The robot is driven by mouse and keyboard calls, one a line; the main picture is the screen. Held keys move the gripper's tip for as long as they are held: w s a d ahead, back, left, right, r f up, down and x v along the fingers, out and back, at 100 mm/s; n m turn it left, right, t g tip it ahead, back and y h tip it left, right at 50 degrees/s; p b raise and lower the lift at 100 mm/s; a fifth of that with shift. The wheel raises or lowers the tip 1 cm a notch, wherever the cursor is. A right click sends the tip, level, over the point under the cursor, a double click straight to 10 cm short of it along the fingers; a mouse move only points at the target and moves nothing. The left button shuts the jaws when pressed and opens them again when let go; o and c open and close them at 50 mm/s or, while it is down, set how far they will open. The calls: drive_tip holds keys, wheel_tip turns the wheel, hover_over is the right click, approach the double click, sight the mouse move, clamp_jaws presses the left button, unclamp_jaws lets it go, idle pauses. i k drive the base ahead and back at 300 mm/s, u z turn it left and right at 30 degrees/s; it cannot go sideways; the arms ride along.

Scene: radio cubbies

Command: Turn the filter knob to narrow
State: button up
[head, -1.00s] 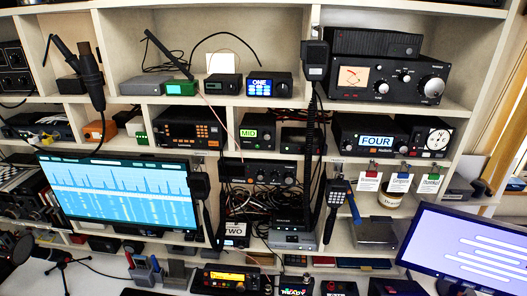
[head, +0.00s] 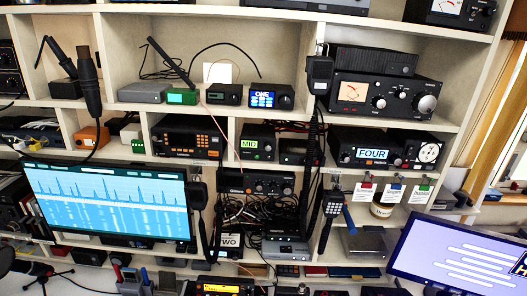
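No knob with a readable "filter" or "narrow" marking can be made out in the head view. Knobs show on a radio with a lit yellow meter (head: 390,95) at upper right, including a large silver knob (head: 427,103). A radio labelled FOUR (head: 374,151) sits below it. A small unit labelled MID (head: 256,146) and a unit labelled ONE (head: 264,98) stand in the middle cubbies. A black radio (head: 258,183) with small knobs sits below MID. The knob settings are too small to read. My gripper is not in view.
A wide blue spectrum screen (head: 108,203) covers the left cubbies. Another monitor (head: 462,255) stands at lower right. Hanging microphones (head: 319,75), cords and a handset (head: 333,203) cross the shelf fronts. A lit orange-display radio (head: 220,288) sits at the bottom edge.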

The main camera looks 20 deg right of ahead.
sight(268, 146)
drive_tip(key=i, duration=0.95)
